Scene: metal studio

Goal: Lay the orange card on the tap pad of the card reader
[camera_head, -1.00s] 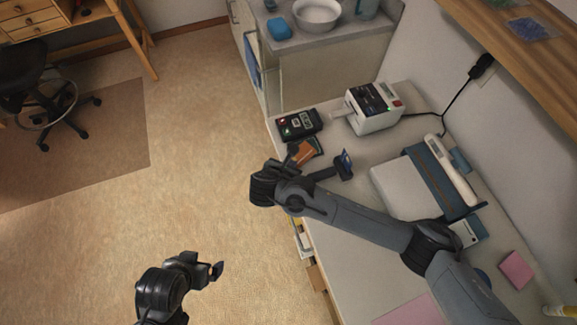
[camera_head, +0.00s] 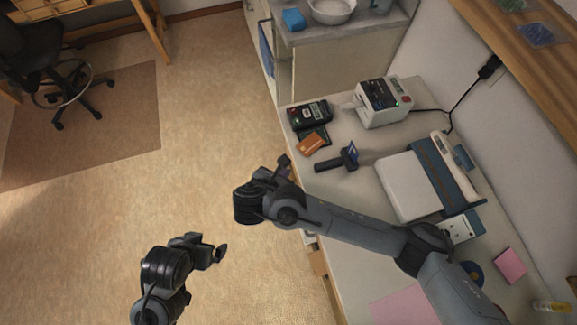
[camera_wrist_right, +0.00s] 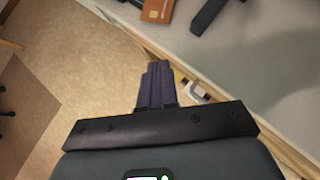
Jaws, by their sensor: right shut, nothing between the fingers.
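The orange card (camera_head: 311,144) lies at the front of the black card reader (camera_head: 309,114), over part of its dark pad (camera_head: 322,131). Some of the pad shows bare beyond the card, and I cannot tell whether the card lies fully flat. The card also shows at the top edge of the right wrist view (camera_wrist_right: 158,9), cut off by the frame. My right gripper (camera_head: 284,161) is shut and empty, off the counter's left edge and apart from the card; its closed fingers (camera_wrist_right: 157,85) show in the wrist view. My left gripper (camera_head: 221,252) is over the floor, its opening unclear.
A black stand with a blue piece (camera_head: 350,156) is right of the card. A white printer (camera_head: 382,103) stands behind it. A blue-and-white device (camera_head: 412,183), pink notes (camera_head: 510,265) and pink paper (camera_head: 395,306) occupy the counter.

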